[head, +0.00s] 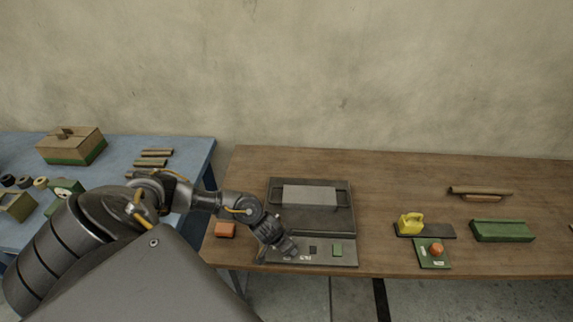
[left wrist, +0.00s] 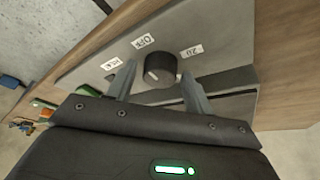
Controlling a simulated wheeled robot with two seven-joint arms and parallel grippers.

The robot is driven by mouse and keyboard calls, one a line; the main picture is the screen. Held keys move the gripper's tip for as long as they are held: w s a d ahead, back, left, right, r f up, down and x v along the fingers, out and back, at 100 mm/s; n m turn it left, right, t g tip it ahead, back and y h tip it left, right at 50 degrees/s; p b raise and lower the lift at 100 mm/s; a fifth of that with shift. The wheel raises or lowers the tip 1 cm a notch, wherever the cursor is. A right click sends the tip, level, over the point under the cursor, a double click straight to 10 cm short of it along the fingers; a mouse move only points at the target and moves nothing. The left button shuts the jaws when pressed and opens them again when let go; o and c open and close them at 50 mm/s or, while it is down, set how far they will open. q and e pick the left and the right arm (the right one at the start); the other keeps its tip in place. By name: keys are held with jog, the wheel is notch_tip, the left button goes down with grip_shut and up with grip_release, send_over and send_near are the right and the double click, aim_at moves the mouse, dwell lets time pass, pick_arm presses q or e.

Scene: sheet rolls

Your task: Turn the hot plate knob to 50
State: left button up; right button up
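The hot plate (head: 310,222) is a dark flat unit on the brown table, with a grey front panel (head: 345,262). The round black knob (left wrist: 160,68) shows in the left wrist view on the panel, with a pale pointer mark on its near face. In the head view the knob is hidden by my left gripper (head: 292,250). In the left wrist view my left gripper (left wrist: 158,80) is open, one finger on each side of the knob, with small gaps showing. My right gripper is not in view.
A grey sheet (head: 310,195) lies on the hot plate. A yellow object (head: 411,224) is right, beyond bare tabletop.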

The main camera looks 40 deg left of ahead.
pick_arm(q)
jog(key=c, duration=0.8)
